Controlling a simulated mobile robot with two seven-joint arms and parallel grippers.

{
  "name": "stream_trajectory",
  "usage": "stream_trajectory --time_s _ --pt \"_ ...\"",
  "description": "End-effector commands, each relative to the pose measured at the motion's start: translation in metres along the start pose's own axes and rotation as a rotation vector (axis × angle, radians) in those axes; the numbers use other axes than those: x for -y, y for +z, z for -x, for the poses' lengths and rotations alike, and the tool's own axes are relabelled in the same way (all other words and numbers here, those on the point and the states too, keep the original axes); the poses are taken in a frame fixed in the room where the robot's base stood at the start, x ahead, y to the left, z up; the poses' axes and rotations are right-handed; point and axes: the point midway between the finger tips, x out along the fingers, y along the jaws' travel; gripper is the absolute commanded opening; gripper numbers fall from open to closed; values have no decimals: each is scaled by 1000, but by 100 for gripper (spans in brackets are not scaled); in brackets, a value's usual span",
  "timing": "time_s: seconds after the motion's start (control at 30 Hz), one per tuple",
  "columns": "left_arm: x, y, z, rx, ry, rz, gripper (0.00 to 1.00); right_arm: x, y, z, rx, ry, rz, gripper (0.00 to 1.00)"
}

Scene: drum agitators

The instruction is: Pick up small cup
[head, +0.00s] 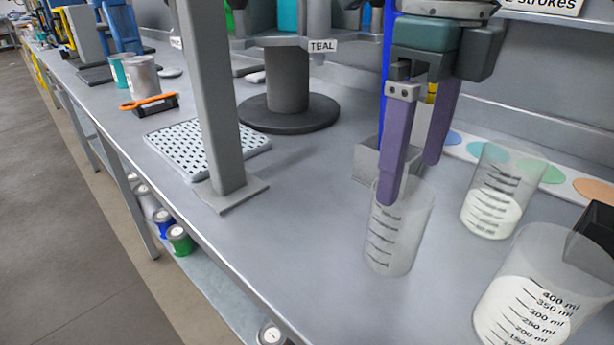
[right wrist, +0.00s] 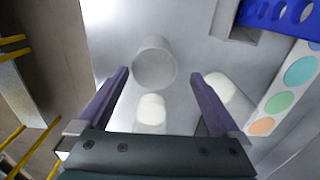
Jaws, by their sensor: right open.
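A small clear cup (head: 392,250) with dark graduation marks stands upright on the grey bench and looks empty. My right gripper (head: 409,181) has two purple fingers, spread apart and pointing down, with nothing held. In the head view one fingertip overlaps the cup's rim; whether it touches cannot be told. In the right wrist view the empty cup (right wrist: 155,63) lies between and just beyond the fingertips of the gripper (right wrist: 158,74). A similar cup with white contents (head: 491,213) stands to its right. My left gripper is not in view.
A larger beaker with white contents (head: 520,312) stands at the front right. A strip of coloured discs (head: 515,165) lies along the back. A grey post (head: 213,100), a perforated mat (head: 178,148) and a round black base (head: 288,116) stand left. Bare bench lies between the post and the cup.

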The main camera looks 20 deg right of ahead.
Motion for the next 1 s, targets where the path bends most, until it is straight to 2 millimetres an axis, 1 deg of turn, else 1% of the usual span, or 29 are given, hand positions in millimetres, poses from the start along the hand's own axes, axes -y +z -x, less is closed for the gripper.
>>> stream_trajectory --time_s 0.03,0.1,0.27,0.37,0.5,0.6,0.87,1.0 --pt "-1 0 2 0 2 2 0 -1 -1 -8 -5 4 2 100" --pt "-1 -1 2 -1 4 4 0 -2 0 -18 -3 5 3 100" --pt "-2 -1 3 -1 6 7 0 -3 0 -31 -1 6 3 100" --pt "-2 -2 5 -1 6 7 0 -6 -1 -45 -3 8 6 100" --pt "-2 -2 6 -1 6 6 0 -8 0 -68 -2 7 4 100" --pt "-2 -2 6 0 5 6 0 -9 0 -77 0 7 6 100" --pt "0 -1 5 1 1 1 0 -8 0 -80 3 6 6 100" --pt "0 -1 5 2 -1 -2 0 -8 0 -80 3 6 6 84"
